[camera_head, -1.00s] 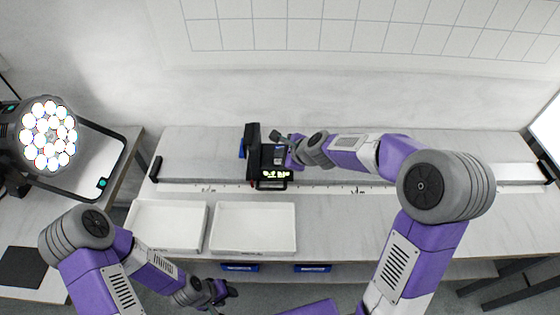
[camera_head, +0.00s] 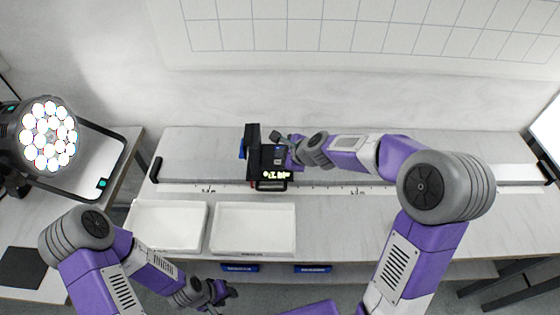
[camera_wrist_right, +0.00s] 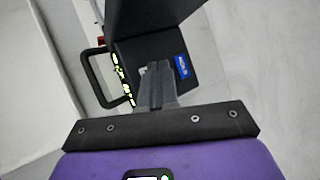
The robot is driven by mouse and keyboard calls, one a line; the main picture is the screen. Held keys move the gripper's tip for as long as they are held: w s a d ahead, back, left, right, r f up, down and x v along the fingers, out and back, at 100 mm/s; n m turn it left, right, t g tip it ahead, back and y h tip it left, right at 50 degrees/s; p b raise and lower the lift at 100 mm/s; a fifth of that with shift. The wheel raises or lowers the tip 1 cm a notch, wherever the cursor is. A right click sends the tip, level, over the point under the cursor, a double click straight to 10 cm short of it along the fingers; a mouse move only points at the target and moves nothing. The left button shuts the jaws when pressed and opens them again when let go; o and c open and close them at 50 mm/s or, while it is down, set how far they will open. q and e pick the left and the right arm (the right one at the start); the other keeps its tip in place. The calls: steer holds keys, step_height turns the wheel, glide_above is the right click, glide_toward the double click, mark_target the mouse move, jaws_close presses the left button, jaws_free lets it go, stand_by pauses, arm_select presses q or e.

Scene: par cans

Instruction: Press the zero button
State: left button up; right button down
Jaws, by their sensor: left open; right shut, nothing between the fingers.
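A black device (camera_head: 254,165) stands on the long grey table, with glowing pale-yellow characters on its front, too small to read. In the right wrist view its dark face carries a blue label (camera_wrist_right: 181,67), and the glowing characters (camera_wrist_right: 123,80) run beside a black handle (camera_wrist_right: 92,78). My right gripper (camera_head: 283,139) is at the device's right side. Its shut, empty fingers (camera_wrist_right: 157,72) overlap the dark face in the wrist view; contact cannot be told. I cannot make out the zero button. My left gripper (camera_head: 230,291) is open and empty, low in front of the table.
Two white trays (camera_head: 254,250) (camera_head: 135,220) sit on the table left of and below the device. A round lamp with several lit lenses (camera_head: 48,135) stands at the far left. The table (camera_head: 420,215) to the right is mostly clear, behind my right arm.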

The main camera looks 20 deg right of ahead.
steer(key=shift+f, duration=0.1)
stand_by(0.5)
steer(key=shift+f+b, duration=0.35)
steer(key=shift+b, duration=0.05)
steer(key=shift+f+b, duration=0.4)
stand_by(0.4)
steer(key=shift+r, duration=0.1)
steer(key=shift+r+p, duration=0.75)
steer(key=shift+p, duration=0.1)
step_height(320, 180, up, 5)
steer(key=p, duration=0.5)
stand_by(0.8)
